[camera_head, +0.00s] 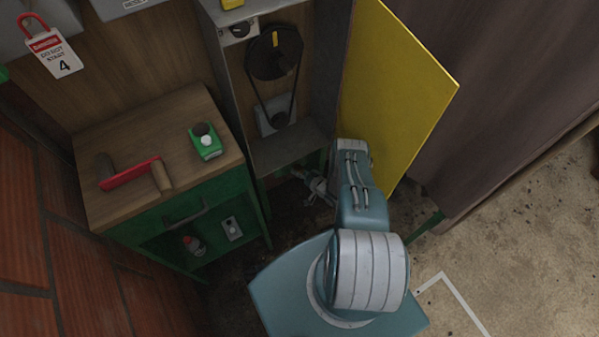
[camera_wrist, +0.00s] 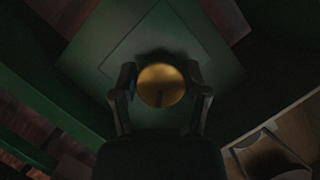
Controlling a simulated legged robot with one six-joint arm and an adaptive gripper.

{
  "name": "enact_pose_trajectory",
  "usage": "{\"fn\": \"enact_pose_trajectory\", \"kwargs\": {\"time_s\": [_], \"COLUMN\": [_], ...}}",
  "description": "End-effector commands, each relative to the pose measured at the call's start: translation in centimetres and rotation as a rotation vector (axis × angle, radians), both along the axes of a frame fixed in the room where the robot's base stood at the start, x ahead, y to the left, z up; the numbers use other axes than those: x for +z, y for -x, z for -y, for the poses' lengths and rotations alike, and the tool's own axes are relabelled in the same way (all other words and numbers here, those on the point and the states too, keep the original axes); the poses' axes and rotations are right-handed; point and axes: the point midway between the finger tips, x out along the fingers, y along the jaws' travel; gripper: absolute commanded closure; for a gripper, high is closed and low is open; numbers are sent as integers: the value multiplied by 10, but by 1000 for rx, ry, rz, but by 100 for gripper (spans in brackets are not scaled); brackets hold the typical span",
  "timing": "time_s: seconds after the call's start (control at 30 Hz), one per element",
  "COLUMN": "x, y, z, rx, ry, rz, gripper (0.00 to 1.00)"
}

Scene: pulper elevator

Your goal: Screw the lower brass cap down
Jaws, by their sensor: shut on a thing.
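The lower brass cap (camera_wrist: 160,84) shows in the wrist view as a round gold disc in front of a dark green plate (camera_wrist: 200,55). My gripper (camera_wrist: 160,92) has one finger on each side of the cap and is shut on it. How far the cap is screwed down cannot be told in the dim light. In the head view my gripper (camera_head: 318,186) is small and low beside the cabinet's foot, partly in shadow. The cap is not distinguishable there.
The open yellow door (camera_head: 395,90) stands right of my arm. A cabinet (camera_head: 228,65) holds a belt and pulleys (camera_head: 274,55). A green bench with a wooden top (camera_head: 165,125) carries a red-bladed tool (camera_head: 130,174) and a green box (camera_head: 206,142). Open floor (camera_head: 540,230) lies at right.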

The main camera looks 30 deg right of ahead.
Motion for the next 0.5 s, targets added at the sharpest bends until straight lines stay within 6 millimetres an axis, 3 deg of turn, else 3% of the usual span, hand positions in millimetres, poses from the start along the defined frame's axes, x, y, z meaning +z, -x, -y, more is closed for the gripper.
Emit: {"fn": "enact_pose_trajectory", "kwargs": {"time_s": [0.5], "x": [2], "y": [-3], "z": [4], "rx": [-8], "ry": [-95], "rz": [1], "gripper": [89]}}
